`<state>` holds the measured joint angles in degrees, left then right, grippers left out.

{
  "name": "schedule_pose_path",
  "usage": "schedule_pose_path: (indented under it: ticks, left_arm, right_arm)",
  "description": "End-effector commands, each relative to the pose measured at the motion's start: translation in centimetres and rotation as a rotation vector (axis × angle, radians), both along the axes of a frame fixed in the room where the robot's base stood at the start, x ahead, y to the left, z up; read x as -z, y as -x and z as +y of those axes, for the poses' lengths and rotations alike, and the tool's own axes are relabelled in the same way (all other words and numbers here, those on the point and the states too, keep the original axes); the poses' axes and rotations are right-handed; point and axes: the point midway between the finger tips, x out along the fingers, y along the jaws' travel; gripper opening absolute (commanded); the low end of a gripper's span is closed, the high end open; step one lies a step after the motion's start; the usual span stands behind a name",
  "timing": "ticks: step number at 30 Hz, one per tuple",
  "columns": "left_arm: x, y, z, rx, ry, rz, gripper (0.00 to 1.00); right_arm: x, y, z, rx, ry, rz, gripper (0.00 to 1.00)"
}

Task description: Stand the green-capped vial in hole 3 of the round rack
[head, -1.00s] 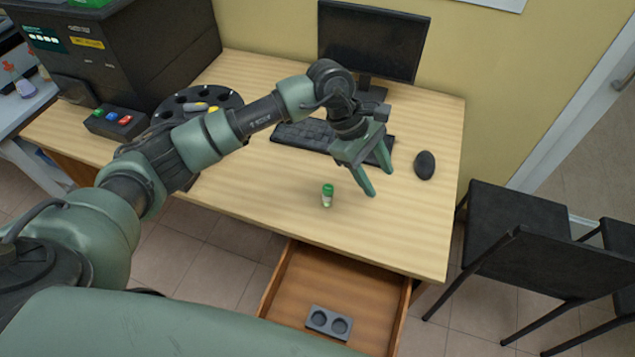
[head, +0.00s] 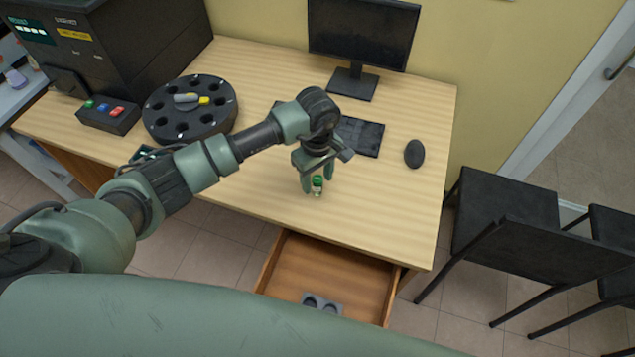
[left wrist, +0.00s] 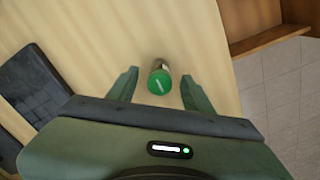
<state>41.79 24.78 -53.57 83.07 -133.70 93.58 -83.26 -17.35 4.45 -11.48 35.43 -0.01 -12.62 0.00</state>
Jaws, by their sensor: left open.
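The green-capped vial (head: 317,185) stands upright on the desk near its front edge. Its green cap (left wrist: 159,83) shows from above in the left wrist view. My left gripper (head: 313,184) is open above the desk at the vial. In the left wrist view the vial lies between the lines of the two fingers (left wrist: 160,87), slightly beyond their tips, with gaps on both sides. The round rack (head: 190,128) is a black disc with several holes at the left of the desk. A grey and yellow piece sits on its top. Hole numbers are too small to read. My right gripper is out of view.
A black machine (head: 120,45) and a button box (head: 108,115) stand left of the rack. A monitor (head: 362,40), keyboard (head: 360,136) and mouse (head: 414,154) are behind the gripper. An open drawer (head: 335,270) below holds a grey two-hole block (head: 321,304). The desk's right front is clear.

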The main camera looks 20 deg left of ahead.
Motion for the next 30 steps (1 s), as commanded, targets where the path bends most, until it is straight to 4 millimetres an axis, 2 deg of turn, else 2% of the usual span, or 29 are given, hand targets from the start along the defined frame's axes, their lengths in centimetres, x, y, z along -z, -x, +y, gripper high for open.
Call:
schedule_pose_path:
  ticks: [6,9,12,23,26,30]
  left_arm:
    - [0.1,0.0,0.0,0.000,0.001,-0.001,0.51]
    - [0.1,0.0,0.0,0.000,0.001,-0.001,0.23]
    - [0.1,0.0,0.0,-0.001,0.001,-0.001,0.00]
    - [-0.2,-0.1,0.0,-0.001,0.000,-0.002,0.00]
    - [-0.9,-0.1,0.0,-0.001,0.000,-0.003,0.00]
    - [-2.8,-0.2,0.0,0.001,0.000,-0.006,0.00]
  right_arm:
    - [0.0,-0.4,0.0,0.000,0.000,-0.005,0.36]
    - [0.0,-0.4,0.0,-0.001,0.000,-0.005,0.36]
    - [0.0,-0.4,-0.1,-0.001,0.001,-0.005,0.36]
    - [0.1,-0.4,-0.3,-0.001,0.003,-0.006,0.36]
    - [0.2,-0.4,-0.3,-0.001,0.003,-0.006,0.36]
    - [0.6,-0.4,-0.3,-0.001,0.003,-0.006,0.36]
